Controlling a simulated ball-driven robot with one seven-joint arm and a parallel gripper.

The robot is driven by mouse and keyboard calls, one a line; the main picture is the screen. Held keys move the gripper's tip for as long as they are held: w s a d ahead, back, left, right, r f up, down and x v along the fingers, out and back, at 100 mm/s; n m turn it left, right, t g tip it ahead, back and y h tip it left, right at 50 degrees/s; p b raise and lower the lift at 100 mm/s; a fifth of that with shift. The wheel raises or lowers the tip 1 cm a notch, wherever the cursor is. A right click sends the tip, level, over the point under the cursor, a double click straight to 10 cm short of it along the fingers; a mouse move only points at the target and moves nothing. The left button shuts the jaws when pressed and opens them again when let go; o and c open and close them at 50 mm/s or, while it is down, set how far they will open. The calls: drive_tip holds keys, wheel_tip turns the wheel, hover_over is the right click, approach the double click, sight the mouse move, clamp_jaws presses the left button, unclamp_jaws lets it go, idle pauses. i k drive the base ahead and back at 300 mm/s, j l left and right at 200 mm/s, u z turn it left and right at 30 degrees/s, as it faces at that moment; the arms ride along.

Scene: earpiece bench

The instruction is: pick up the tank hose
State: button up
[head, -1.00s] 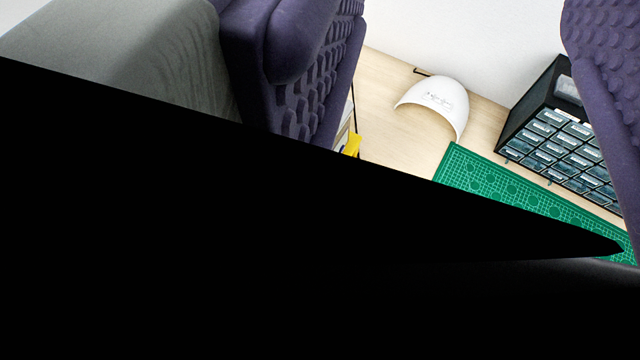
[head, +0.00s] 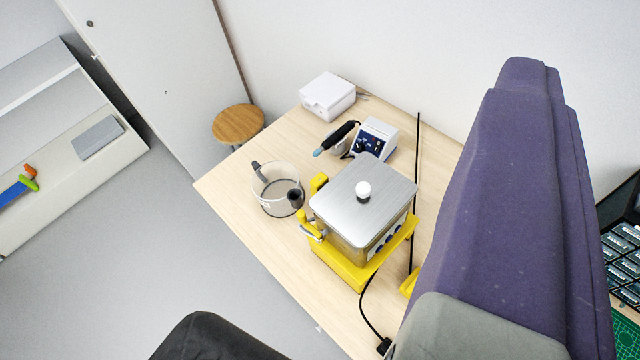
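The metal tank (head: 345,190) with a flat lid and a white knob stands in a yellow base (head: 355,275) on the wooden bench. A small yellow and grey fitting (head: 311,231) sits at its left side; I cannot tell whether it is the tank hose. No hose shows clearly.
A clear container (head: 268,205) with dark items stands left of the tank. Behind are a control box (head: 375,138) with a black handpiece and a white box (head: 327,95). A round wooden stool (head: 238,123) stands beyond the bench. A black cable (head: 368,310) runs in front.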

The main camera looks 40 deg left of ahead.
sight(316, 184)
drive_tip(key=i+j+z, duration=0.15)
drive_tip(key=j, duration=0.4)
drive_tip(key=i+j+z, duration=0.1)
drive_tip(key=j, duration=0.4)
drive_tip(key=i+j+z, duration=0.15)
drive_tip(key=j, duration=0.45)
drive_tip(key=i+j+z, duration=0.15)
drive_tip(key=j, duration=0.4)
drive_tip(key=j+z, duration=0.1)
drive_tip(key=j, duration=0.45)
